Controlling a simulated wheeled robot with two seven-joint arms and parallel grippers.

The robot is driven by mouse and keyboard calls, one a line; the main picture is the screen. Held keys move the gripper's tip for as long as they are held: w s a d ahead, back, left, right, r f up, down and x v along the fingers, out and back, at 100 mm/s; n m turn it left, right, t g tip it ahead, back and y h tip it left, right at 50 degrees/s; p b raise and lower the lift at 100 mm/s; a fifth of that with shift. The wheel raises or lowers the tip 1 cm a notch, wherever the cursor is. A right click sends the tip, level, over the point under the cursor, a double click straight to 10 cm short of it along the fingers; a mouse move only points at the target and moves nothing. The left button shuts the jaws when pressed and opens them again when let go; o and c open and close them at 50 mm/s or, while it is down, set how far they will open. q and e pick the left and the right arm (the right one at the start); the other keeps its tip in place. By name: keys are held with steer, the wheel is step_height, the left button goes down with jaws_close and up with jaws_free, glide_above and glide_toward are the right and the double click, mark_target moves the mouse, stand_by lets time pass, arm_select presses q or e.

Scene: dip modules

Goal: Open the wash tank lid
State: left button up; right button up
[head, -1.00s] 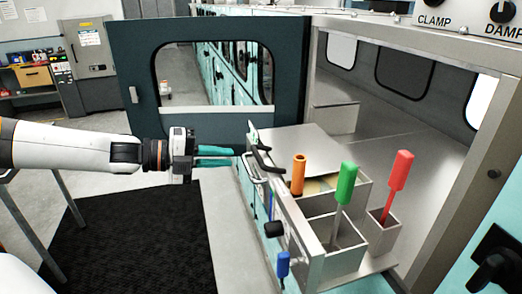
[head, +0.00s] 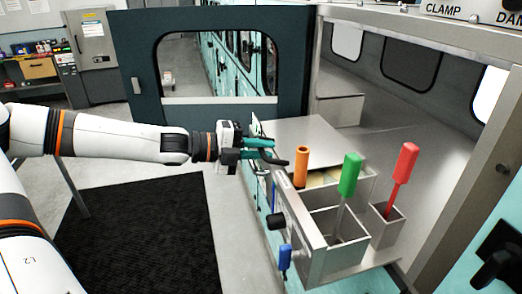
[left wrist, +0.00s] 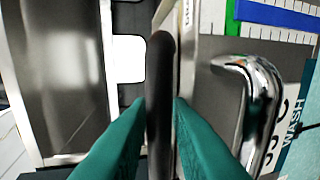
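The wash tank lid (head: 305,134) is a flat silver plate lying level over the far end of the bench unit in the head view. Its black bar handle (head: 280,163) is at the lid's left edge, partly hidden by my fingers. My left gripper (head: 268,149) comes in from the left with teal fingers at this handle. In the left wrist view the black bar (left wrist: 160,85) runs between both fingertips, which appear to touch it on both sides. My right gripper is out of view.
An orange-handled tool (head: 301,166), a green-handled tool (head: 350,174) and a red-handled tool (head: 404,163) stand in the open compartments near the lid. A chrome handle (left wrist: 262,100) is close on the right in the wrist view. A dark windowed door (head: 140,75) stands open behind.

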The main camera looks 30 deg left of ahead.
arm_select(q)
steer(key=shift+c, duration=0.4)
jaws_close()
